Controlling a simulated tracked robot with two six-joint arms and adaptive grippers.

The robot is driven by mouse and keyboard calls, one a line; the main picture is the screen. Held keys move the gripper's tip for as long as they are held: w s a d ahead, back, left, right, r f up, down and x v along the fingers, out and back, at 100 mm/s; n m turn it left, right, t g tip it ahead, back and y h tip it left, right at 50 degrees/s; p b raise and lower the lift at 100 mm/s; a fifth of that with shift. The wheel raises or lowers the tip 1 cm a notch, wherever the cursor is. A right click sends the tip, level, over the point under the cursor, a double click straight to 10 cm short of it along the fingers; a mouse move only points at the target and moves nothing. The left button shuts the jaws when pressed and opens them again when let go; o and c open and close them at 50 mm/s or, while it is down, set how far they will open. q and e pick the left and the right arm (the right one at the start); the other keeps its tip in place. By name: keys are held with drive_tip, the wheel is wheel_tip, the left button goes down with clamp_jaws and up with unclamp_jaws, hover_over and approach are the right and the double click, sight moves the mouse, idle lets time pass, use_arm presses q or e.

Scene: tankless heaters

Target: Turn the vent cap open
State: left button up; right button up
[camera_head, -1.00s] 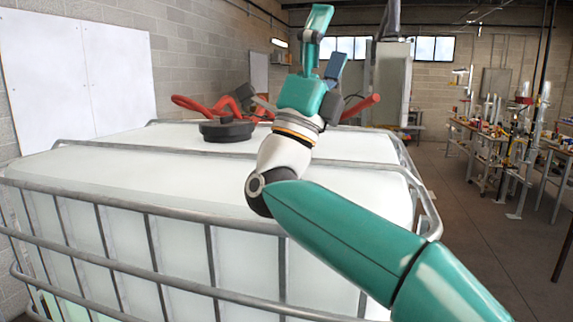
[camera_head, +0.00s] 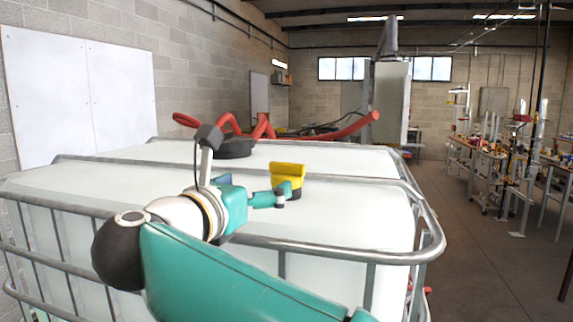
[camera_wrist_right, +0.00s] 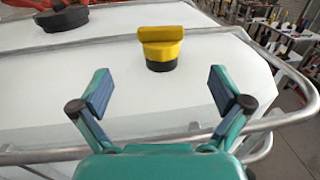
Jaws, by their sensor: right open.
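The vent cap (camera_head: 288,171) is a yellow cap with a raised bar-shaped grip on a dark round base, upright on top of the white tank (camera_head: 340,215). In the right wrist view the cap (camera_wrist_right: 161,47) lies beyond my right gripper (camera_wrist_right: 161,95), roughly centred between its spread fingers. The gripper is open and empty, with a visible gap to the cap. In the head view my right gripper (camera_head: 256,190) is at the left of the cap, one finger partly overlapping the cap's base. My left gripper is out of view.
A metal tube frame (camera_head: 432,235) runs around the tank's edge and across its top. A large dark lid (camera_head: 234,148) sits farther back, with a red hose (camera_head: 345,128) behind it. Benches with clutter stand at the right, beyond open floor.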

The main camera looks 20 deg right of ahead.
sight(285, 169)
drive_tip(key=p+x, duration=0.4)
drive_tip(key=x, duration=0.7)
drive_tip(key=shift+w+d+r, duration=0.1)
drive_tip(key=shift+w+d, duration=0.45)
drive_tip(key=shift+w, duration=0.05)
drive_tip(key=c, duration=1.1)
drive_tip(key=n+t+y+b, duration=0.1)
drive_tip(key=b, duration=0.2)
drive_tip(key=shift+f+y, duration=0.3)
drive_tip(key=shift+f, duration=0.05)
drive_tip(key=shift+r+n+t, duration=0.1)
drive_tip(key=shift+n+t, duration=0.2)
drive_tip(key=shift+r+y, duration=0.15)
drive_tip(key=shift+y, duration=0.15)
drive_tip(key=o, duration=1.1)
